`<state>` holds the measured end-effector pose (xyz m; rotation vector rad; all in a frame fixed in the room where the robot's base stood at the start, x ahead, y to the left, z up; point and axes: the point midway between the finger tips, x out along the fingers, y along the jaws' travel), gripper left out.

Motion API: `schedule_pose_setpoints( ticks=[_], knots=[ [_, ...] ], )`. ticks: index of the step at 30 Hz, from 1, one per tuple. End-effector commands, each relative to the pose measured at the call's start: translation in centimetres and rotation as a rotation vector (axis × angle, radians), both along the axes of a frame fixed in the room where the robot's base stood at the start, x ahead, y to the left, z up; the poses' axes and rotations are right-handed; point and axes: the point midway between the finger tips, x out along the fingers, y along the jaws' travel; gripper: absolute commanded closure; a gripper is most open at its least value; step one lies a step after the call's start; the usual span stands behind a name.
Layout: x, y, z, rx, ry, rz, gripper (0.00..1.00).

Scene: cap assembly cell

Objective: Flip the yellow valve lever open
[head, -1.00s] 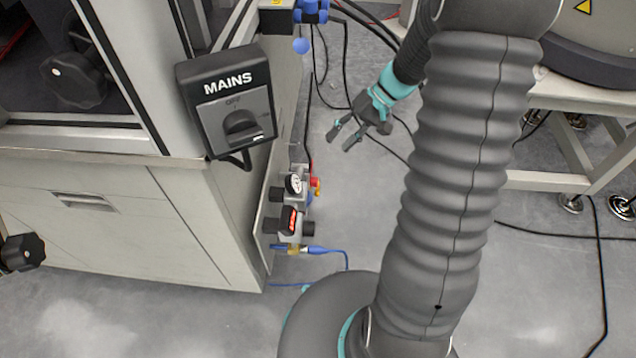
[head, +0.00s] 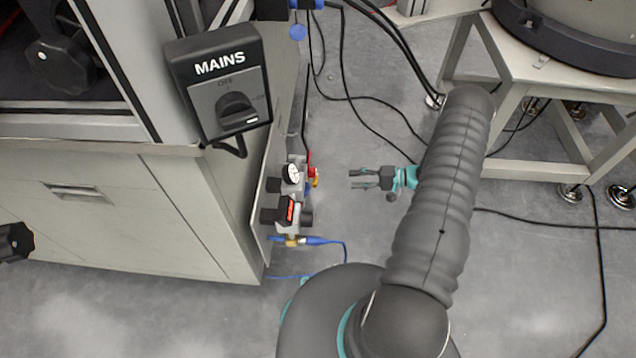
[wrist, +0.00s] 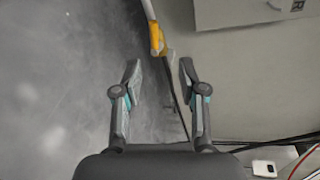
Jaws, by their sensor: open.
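The yellow valve lever (head: 316,181) shows as a small yellow piece beside a red part on the air unit (head: 290,190) at the cabinet's side. In the wrist view a yellow part (wrist: 156,38) lies beyond the fingertips, near the gap between them; I take it to be the lever, but its exact pose is unclear. My gripper (head: 356,179) is open and empty. It points left at the lever, with a stretch of free space between them. In the wrist view both fingers of my gripper (wrist: 160,72) stand apart and touch nothing.
The MAINS switch box (head: 219,85) is mounted on the cabinet corner above the air unit. A blue hose (head: 325,241) leaves the unit's lower end. Black cables (head: 372,110) cross the floor behind my gripper. A white table (head: 545,85) stands at right.

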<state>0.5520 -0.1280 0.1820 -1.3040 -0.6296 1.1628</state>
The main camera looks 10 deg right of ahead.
Motion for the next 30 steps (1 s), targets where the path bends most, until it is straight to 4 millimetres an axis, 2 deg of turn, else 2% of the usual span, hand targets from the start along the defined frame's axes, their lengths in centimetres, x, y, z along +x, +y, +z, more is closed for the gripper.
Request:
schedule_pose_setpoints(
  ticks=[3,8,24,30],
  knots=[
    [-0.2,-0.2,-1.3,0.015,-0.006,-0.024,0.59],
    [0.1,0.7,-1.7,0.019,-0.009,-0.029,0.59],
    [3.6,9.2,-3.8,0.018,-0.007,-0.025,0.59],
    [4.6,11.3,-4.3,0.018,-0.008,-0.028,0.59]
  ],
)
